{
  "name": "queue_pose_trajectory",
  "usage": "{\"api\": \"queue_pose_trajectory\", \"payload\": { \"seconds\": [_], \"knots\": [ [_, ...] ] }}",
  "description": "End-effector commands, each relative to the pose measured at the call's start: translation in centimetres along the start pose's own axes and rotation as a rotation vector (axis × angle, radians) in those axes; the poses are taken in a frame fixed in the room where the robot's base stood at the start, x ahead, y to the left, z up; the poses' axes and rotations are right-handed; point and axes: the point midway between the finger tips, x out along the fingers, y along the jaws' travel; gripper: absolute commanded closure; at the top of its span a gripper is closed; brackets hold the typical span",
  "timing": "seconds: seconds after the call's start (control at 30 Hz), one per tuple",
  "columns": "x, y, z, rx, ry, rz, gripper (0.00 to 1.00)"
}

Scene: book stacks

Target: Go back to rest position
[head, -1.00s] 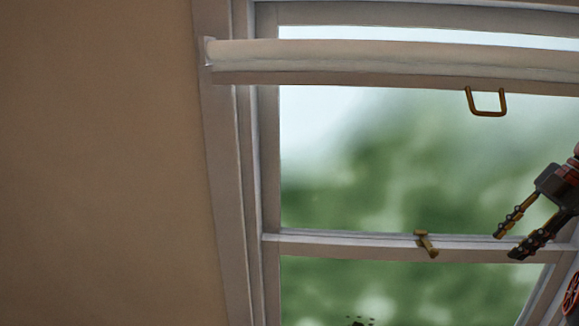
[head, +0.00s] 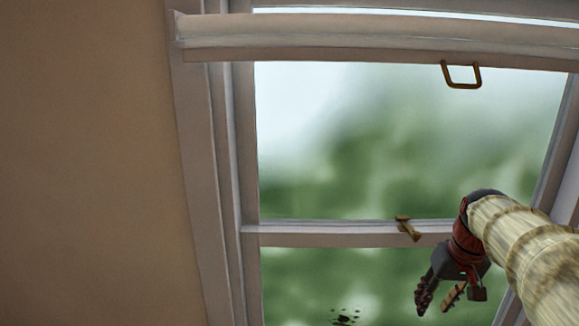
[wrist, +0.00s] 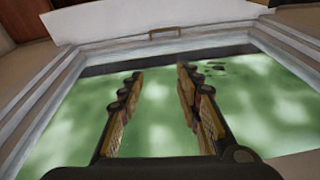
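My gripper (head: 440,297) hangs at the lower right of the head view, in front of the lower window pane, with its fingers pointing down. In the wrist view my gripper (wrist: 157,85) has its two fingers spread apart with nothing between them. The window (head: 330,228) fills most of the head view. A brass latch (head: 408,228) sits on its middle rail, to the upper left of my gripper. A brass loop handle (head: 462,76) hangs below the pale blind bar at the top.
The pale blind bar (head: 340,40) crosses the top of the window. A bare tan wall (head: 90,170) is on the left. Dark specks (head: 344,317) show at the bottom of the pane. In the wrist view a brass handle (wrist: 165,32) is on the far frame.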

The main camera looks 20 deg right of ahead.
Motion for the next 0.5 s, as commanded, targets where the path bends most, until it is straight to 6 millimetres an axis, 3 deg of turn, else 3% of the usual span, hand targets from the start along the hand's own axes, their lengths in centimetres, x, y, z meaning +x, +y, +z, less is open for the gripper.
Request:
{"api": "queue_pose_trajectory", "payload": {
  "seconds": [0.03, 0.2, 0.4, 0.5],
  "knots": [
    [1.9, -2.4, 2.1, 0.017, 0.02, 0.012, 0.66],
    [6.1, -8.4, 8.4, 0.041, 0.09, 0.03, 0.66],
    [10.9, -14.1, 16.5, -0.128, 0.159, 0.005, 0.66],
    [12.4, -16.2, 19.7, -0.227, 0.187, -0.021, 0.66]
  ]
}}
